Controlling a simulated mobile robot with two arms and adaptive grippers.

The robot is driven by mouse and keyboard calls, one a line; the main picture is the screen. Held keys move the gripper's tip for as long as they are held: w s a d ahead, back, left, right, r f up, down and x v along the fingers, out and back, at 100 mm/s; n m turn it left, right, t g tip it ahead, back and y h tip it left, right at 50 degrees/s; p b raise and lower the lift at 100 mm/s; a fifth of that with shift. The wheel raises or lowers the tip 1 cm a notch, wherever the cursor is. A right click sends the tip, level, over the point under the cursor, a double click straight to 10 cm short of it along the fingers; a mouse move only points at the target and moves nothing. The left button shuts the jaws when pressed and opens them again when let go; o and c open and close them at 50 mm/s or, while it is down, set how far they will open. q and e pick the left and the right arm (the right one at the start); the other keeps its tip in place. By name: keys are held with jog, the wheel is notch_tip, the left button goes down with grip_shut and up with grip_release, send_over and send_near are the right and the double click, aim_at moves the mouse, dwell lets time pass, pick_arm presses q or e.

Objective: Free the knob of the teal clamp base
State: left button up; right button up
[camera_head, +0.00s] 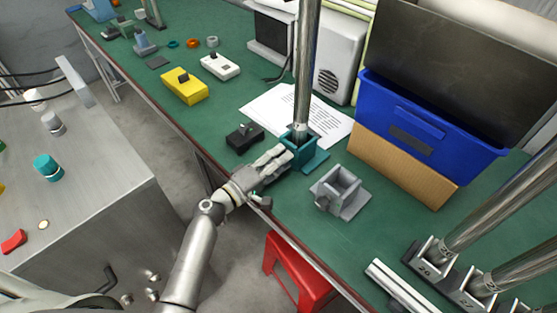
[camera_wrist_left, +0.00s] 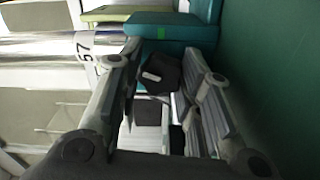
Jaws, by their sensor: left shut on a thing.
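The teal clamp base (camera_head: 312,161) stands on the green bench with an upright metal post (camera_head: 304,75) in it. In the left wrist view, the teal base (camera_wrist_left: 172,24) is at the top and the post, marked 57 (camera_wrist_left: 55,48), is at the left. My left gripper (camera_head: 279,158) reaches the near left side of the base. Its fingers are around the dark knob (camera_wrist_left: 160,73) and shut on it. The knob is hidden by the fingers in the head view. My right gripper is not in view.
A black switch box (camera_head: 243,138) stands just left of the gripper. An empty grey clamp base (camera_head: 350,203) stands to the right. A paper sheet (camera_head: 262,109) lies behind. A blue bin (camera_head: 430,130) on a cardboard box is at the back right. A red stool (camera_head: 300,268) is below the bench edge.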

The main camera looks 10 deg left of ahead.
pick_arm(q)
jog(key=n, duration=0.5)
jog(key=shift+n, duration=0.3)
jog(key=n+p, duration=0.2)
jog(key=n, duration=0.3)
jog(key=shift+r+n, duration=0.1)
jog(key=shift+n, duration=0.2)
jog(key=n+p, duration=0.2)
jog(key=n, duration=0.3)
jog(key=n+p, duration=0.2)
jog(key=n, duration=0.2)
jog(key=shift+n+p, duration=0.4)
jog(key=shift+n, duration=0.6)
jog(key=o, duration=1.1)
jog(key=shift+c, duration=0.2)
